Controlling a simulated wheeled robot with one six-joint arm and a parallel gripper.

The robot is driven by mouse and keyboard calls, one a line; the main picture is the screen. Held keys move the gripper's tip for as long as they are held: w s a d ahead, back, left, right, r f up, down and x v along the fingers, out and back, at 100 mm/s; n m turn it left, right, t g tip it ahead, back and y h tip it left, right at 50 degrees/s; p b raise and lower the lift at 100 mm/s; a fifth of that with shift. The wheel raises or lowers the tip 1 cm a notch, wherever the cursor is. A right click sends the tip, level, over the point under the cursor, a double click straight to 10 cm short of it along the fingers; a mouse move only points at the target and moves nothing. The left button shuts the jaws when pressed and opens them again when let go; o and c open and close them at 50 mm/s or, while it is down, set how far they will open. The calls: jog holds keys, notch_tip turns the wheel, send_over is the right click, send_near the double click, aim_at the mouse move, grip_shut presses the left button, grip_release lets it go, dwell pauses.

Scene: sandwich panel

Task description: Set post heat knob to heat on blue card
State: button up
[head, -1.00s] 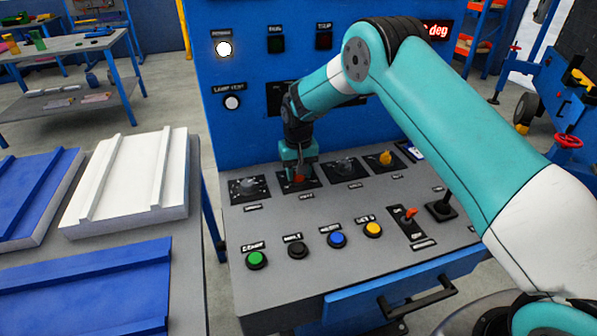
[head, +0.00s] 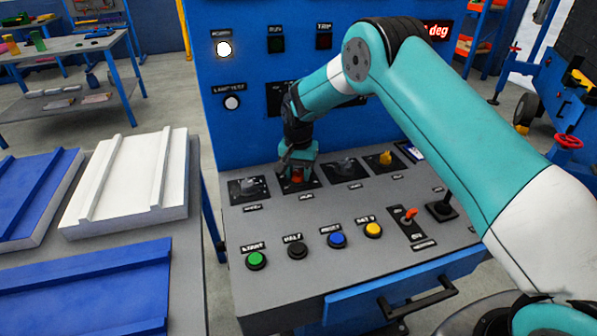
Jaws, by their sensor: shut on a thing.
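The control panel's sloped desk (head: 300,275) carries a row of knobs on black plates. My gripper (head: 297,175) points down over the second knob from the left, an orange-red knob (head: 297,178), and is shut on it. The labels are too small to read surely.
Green, black, blue and yellow push buttons (head: 337,240) line the desk's front. An orange-tipped switch (head: 408,215) and a black lever (head: 441,207) stand at the right. A white lamp (head: 224,49) is lit on the upright panel. A table with white and blue panels (head: 125,185) stands left.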

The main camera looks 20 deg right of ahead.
aim_at(299, 173)
jog(key=o, duration=0.9)
notch_tip(299, 173, up, 18)
jog(key=shift+f+b, duration=0.25)
jog(key=shift+b, duration=0.15)
